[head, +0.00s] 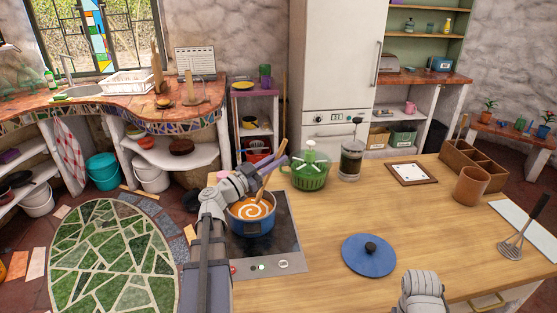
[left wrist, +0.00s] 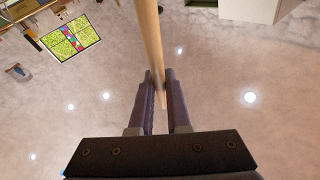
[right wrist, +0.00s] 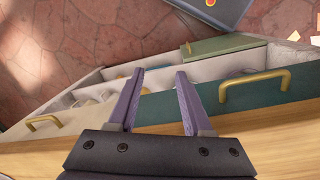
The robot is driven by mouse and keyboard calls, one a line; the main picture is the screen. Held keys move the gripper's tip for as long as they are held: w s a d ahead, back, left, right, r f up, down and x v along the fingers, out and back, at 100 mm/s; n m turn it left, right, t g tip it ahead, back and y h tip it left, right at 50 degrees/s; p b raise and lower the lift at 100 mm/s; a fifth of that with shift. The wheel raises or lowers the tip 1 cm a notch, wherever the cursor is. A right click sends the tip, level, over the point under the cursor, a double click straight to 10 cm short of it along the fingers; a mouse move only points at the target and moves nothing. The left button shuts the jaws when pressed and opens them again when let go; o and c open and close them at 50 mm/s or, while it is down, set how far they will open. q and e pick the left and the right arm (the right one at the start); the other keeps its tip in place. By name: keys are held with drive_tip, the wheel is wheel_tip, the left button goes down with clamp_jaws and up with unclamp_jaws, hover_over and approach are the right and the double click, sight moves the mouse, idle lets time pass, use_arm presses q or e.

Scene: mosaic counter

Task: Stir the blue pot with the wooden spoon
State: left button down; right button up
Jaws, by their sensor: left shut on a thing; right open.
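The blue pot (head: 252,226) stands on the dark cooktop (head: 285,240), filled with orange soup that shows a pale swirl. My left gripper (head: 277,168) is above the pot and shut on the wooden spoon (head: 262,188). The spoon is tilted, and its lower end reaches into the soup, where its tip is hidden. In the left wrist view the spoon's handle (left wrist: 152,40) runs between the fingers (left wrist: 160,90). My right gripper (right wrist: 158,100) is open and empty near the counter's front edge, above open drawers.
A blue lid (head: 365,258) with a dark knob lies on the wooden counter right of the cooktop.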

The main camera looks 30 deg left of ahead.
sight(267, 177)
use_arm(q)
drive_tip(key=shift+s+a+f+b, duration=0.25)
drive_tip(key=shift+a+f+b, duration=0.05)
drive_tip(key=shift+f+b, duration=0.6)
drive_tip(key=shift+s+a+f+b, duration=0.3)
drive_tip(key=shift+f+b, duration=0.45)
drive_tip(key=shift+f, duration=0.25)
drive_tip(key=shift+s+a+f+b, duration=0.2)
drive_tip(key=shift+a+f+b, duration=0.1)
drive_tip(key=shift+f+b, duration=0.6)
drive_tip(key=shift+w+d, duration=0.1)
drive_tip(key=shift+d, duration=0.05)
